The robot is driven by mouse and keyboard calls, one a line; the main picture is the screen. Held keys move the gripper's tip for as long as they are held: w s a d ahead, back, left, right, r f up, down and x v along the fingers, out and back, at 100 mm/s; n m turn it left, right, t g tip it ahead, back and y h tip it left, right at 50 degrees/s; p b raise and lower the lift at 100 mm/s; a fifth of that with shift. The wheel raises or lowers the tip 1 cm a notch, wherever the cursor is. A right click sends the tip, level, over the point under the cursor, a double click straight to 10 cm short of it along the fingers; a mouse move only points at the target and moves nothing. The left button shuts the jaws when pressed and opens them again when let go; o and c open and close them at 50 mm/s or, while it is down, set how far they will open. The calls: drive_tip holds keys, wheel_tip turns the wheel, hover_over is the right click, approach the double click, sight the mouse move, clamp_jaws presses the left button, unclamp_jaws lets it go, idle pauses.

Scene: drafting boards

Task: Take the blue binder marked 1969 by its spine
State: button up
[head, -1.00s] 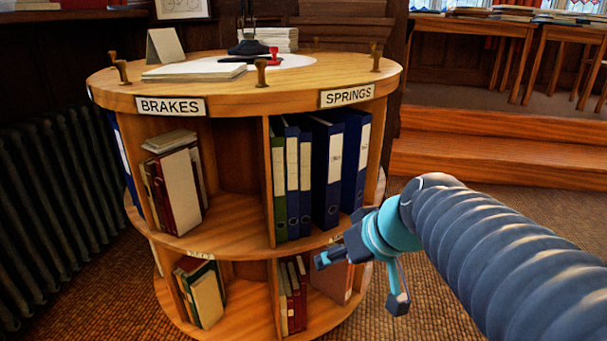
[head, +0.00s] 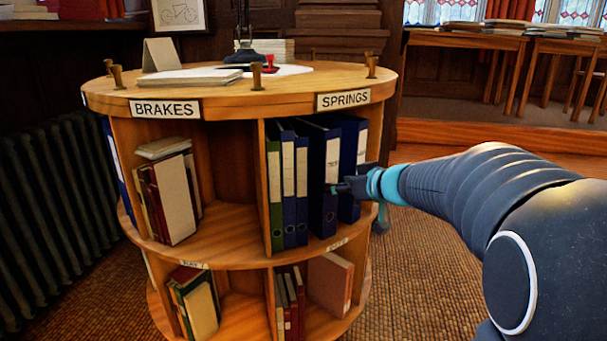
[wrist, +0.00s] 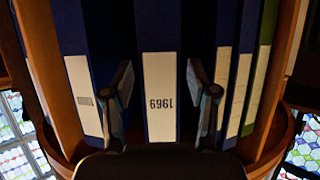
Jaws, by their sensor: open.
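The blue binder marked 1969 (wrist: 160,40) stands upright in the wrist view's middle, its white spine label upside down. In the head view it is the wide blue binder (head: 322,150) in the upper compartment under the SPRINGS sign. My gripper (wrist: 160,80) is open, one finger on each side of the spine in the picture. I cannot tell whether the fingertips touch it or reach into the gaps beside it. In the head view my gripper (head: 340,188) is at the binder's front, its far finger partly hidden.
Another blue binder (head: 352,150) stands to the right. Slimmer blue binders (head: 295,185) and a green binder (head: 275,190) stand to the left. A wooden divider (head: 264,190) bounds the compartment. Books (head: 330,282) fill part of the lower shelf. The floor (head: 425,250) at right is clear.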

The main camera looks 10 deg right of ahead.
drive_tip(key=p+x, duration=0.1)
drive_tip(key=x, duration=0.7)
drive_tip(key=shift+p, duration=0.35)
drive_tip(key=shift+r, duration=0.1)
clamp_jaws()
